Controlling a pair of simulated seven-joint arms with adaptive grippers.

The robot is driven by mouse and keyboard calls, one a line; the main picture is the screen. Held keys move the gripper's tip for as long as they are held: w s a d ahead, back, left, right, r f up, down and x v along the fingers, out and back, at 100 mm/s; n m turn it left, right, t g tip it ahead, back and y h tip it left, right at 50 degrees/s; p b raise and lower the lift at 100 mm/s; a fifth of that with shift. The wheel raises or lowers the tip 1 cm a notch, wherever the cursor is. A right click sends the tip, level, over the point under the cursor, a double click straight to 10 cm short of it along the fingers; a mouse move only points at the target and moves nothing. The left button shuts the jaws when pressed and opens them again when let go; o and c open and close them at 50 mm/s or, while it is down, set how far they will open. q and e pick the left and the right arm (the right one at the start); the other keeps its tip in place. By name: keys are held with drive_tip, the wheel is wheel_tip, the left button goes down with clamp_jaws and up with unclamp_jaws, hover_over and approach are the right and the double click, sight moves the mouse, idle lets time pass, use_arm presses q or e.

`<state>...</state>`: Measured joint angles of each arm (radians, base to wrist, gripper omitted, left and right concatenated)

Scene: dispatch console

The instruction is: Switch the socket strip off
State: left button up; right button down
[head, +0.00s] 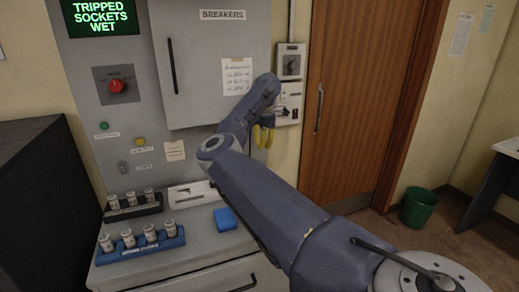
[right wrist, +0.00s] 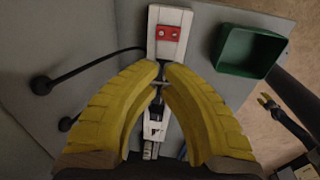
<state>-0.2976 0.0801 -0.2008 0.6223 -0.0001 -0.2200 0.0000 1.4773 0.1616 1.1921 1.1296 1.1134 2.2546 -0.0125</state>
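The socket strip (right wrist: 170,22) is long and white, with a red switch (right wrist: 169,33) near its top end in the right wrist view. Its middle is partly hidden by my fingers, and a dark socket or plug shows below them. In the head view a white piece (head: 190,193) on the console desk looks like part of the strip; my arm covers the area to its right. My right gripper (head: 263,136) points down and looks empty. In the wrist view its yellow fingertips (right wrist: 161,68) are together, over the strip just below the red switch. Contact cannot be told.
A green open box (right wrist: 250,50) is beside the strip. A blue block (head: 225,218) and racks of jars (head: 141,243) are on the desk. Wall boxes (head: 291,62) are near my right wrist.

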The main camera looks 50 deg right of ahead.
drive_tip(key=f, duration=0.4)
drive_tip(key=w+f, duration=0.1)
drive_tip(key=f, duration=0.6)
drive_tip(key=shift+w+d+f, duration=0.15)
drive_tip(key=shift+d+f, duration=0.15)
drive_tip(key=shift+f, duration=0.05)
drive_tip(key=shift+f, duration=0.1)
